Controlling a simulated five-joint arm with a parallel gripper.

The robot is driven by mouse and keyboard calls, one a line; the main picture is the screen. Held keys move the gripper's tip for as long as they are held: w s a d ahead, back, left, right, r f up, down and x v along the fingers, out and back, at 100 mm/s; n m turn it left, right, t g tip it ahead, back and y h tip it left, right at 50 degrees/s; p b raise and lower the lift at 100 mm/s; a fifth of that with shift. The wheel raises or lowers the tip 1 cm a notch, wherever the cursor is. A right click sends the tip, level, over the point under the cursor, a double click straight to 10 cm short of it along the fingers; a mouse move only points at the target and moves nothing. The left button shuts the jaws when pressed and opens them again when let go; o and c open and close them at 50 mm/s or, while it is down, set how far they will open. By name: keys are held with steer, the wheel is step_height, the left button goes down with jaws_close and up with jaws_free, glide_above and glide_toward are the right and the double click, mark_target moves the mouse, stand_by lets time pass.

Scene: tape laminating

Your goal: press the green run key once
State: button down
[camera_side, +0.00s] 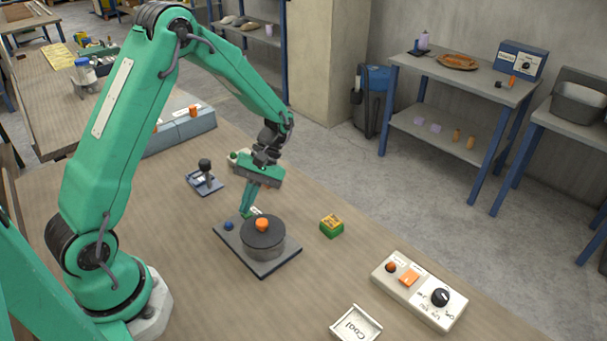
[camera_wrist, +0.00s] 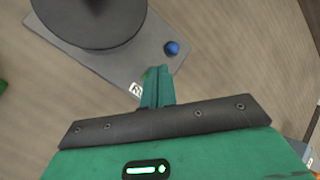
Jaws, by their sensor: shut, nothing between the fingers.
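A grey plate (camera_side: 283,262) carries a dark round drum (camera_side: 264,240) with an orange knob (camera_side: 262,225) on top. A round blue key (camera_side: 228,226) sits on the plate's left corner; in the wrist view the blue key (camera_wrist: 171,48) lies just beyond my fingertips, to their right. My gripper (camera_side: 245,212) is shut and empty, pointing down at the plate edge between the blue key and a small white label (camera_wrist: 135,90). A tiny brighter green patch shows at the fingertips in the wrist view, maybe the green run key; the fingers hide most of that spot, and contact cannot be told.
A pale control box (camera_side: 420,291) and a white tray (camera_side: 357,324) lie nearer the front right. A small dark stand (camera_side: 204,181) is to the left. Bare bench lies between them.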

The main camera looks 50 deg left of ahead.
steer(key=shift+f, duration=0.45)
stand_by(0.6)
steer(key=shift+r, duration=0.95)
steer(key=shift+r, duration=0.15)
steer(key=shift+r, duration=2.35)
